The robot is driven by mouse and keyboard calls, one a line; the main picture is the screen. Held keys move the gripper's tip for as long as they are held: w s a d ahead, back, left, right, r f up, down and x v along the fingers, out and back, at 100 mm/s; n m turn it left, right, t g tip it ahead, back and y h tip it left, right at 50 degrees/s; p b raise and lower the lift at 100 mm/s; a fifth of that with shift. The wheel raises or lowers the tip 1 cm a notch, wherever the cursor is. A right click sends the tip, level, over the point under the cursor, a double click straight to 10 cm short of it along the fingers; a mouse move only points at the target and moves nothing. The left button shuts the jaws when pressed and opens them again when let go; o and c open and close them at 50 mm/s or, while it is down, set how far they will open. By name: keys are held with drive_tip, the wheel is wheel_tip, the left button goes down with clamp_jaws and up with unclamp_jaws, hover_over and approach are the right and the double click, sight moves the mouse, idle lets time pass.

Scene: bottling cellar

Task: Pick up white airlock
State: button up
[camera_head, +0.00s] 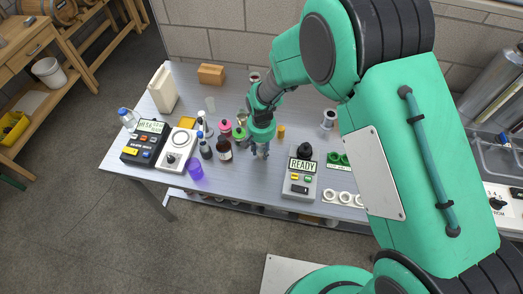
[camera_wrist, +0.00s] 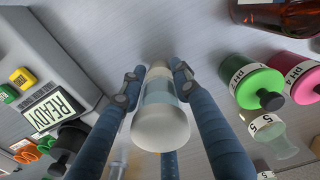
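A white, partly clear, capped piece (camera_wrist: 161,128) stands between my fingers in the wrist view; it looks like the white airlock. My gripper (camera_wrist: 156,74) has its blue fingers around this piece, with the tips close to its sides. Whether they press on it cannot be told. In the head view my gripper (camera_head: 261,154) is low over the table, between a brown bottle and a device reading READY. The airlock is hidden by my gripper there.
The READY device (camera_head: 300,176) stands close on the right. The brown bottle (camera_head: 224,150) and pink and green capped jars (camera_wrist: 257,87) crowd the left side in the head view. The grey table (camera_head: 300,110) has bare room behind my gripper. White rings (camera_head: 345,197) lie at the front right.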

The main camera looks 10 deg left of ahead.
drive_tip(key=c, duration=0.5)
drive_tip(key=shift+r+p, duration=0.75)
drive_tip(key=shift+r, duration=4.25)
